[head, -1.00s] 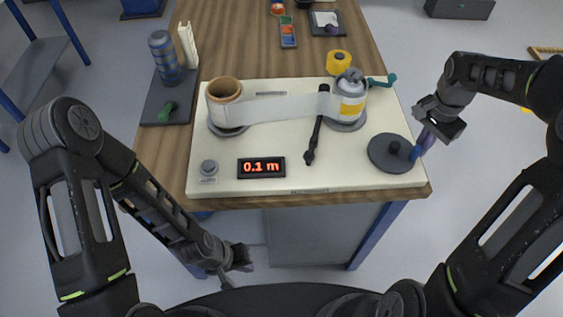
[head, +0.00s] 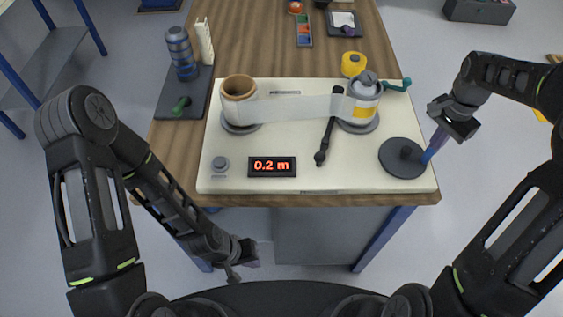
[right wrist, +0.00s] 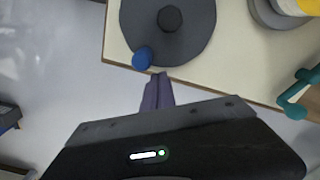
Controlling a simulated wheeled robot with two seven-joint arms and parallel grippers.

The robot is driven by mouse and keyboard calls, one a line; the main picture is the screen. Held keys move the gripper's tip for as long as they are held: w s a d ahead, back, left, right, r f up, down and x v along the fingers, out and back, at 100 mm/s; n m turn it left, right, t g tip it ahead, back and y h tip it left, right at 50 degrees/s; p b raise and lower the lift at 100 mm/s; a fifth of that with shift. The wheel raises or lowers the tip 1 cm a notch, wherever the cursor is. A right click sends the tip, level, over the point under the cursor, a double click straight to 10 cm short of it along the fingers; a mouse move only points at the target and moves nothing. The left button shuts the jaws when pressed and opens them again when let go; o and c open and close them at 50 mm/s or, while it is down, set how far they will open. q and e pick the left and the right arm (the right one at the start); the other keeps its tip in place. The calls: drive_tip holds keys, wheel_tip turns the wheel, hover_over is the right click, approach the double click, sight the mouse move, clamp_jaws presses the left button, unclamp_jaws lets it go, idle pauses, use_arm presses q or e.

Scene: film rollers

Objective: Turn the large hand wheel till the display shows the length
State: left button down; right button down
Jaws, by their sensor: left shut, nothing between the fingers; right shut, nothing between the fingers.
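The large hand wheel (head: 395,168) is a dark grey disc with a black hub, flat at the right front of the cream panel. Its blue knob (head: 429,154) stands at the rim on the right; it also shows in the right wrist view (right wrist: 142,58). My right gripper (head: 440,137) is shut and empty, its purple fingers beside the knob. In the right wrist view the fingertips (right wrist: 160,76) lie close to the knob; I cannot tell if they touch it. The display (head: 272,166) reads 0.2 m in red. My left gripper (head: 250,254) is shut and empty, low before the table's front edge.
Clear film runs from a brown-cored roll (head: 239,98) to a roller with a yellow label (head: 363,98). A black lever (head: 326,140), a grey button (head: 220,164) and a teal crank (head: 398,85) are on or by the panel.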

drive_tip(key=shift+w+d+r+p, duration=0.15)
drive_tip(key=shift+w+p, duration=0.1)
drive_tip(key=shift+w, duration=0.25)
drive_tip(key=shift+w+a+r+p, duration=0.1)
drive_tip(key=shift+w+p, duration=0.1)
drive_tip(key=shift+w, duration=0.4)
drive_tip(key=shift+w, duration=0.1)
drive_tip(key=shift+w+d+f, duration=0.1)
drive_tip(key=shift+w+d, duration=0.1)
drive_tip(key=shift+w, duration=0.75)
drive_tip(key=shift+w+d+p, duration=0.2)
drive_tip(key=shift+w+p, duration=0.4)
drive_tip(key=shift+w, duration=0.5)
drive_tip(key=c, duration=2.2)
unclamp_jaws()
